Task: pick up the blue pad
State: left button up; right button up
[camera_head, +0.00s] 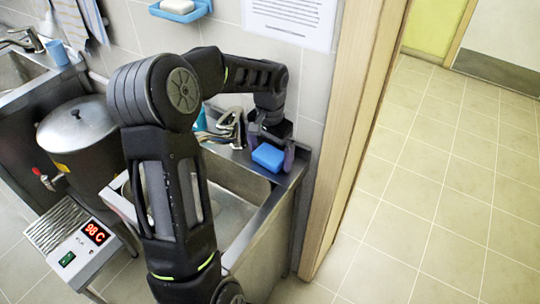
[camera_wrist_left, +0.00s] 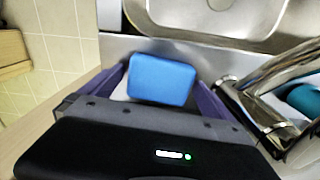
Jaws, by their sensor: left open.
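The blue pad (camera_head: 268,157) lies on the metal sink ledge at the back right corner of the sink, near the wooden door frame. It also shows in the left wrist view (camera_wrist_left: 161,79), between my two fingers. My left gripper (camera_head: 271,150) is open, with one finger on each side of the pad. In the left wrist view the left gripper (camera_wrist_left: 163,88) shows a gap between the pad and each finger, narrower on the left. My right gripper is not in view.
A metal faucet (camera_head: 232,127) stands close left of my gripper. The sink basin (camera_head: 240,187) lies in front of the pad. A wooden door frame (camera_head: 350,130) rises at right. A large lidded pot (camera_head: 79,140) and a heater showing 98 C (camera_head: 88,240) stand at left.

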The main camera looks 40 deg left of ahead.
aim_at(270, 153)
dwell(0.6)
pick_arm(q)
jog(key=c, duration=1.3)
jog(key=shift+r, duration=0.15)
notch_tip(270, 153, up, 10)
jog(key=shift+f+b, duration=0.15)
jog(key=shift+b, duration=0.35)
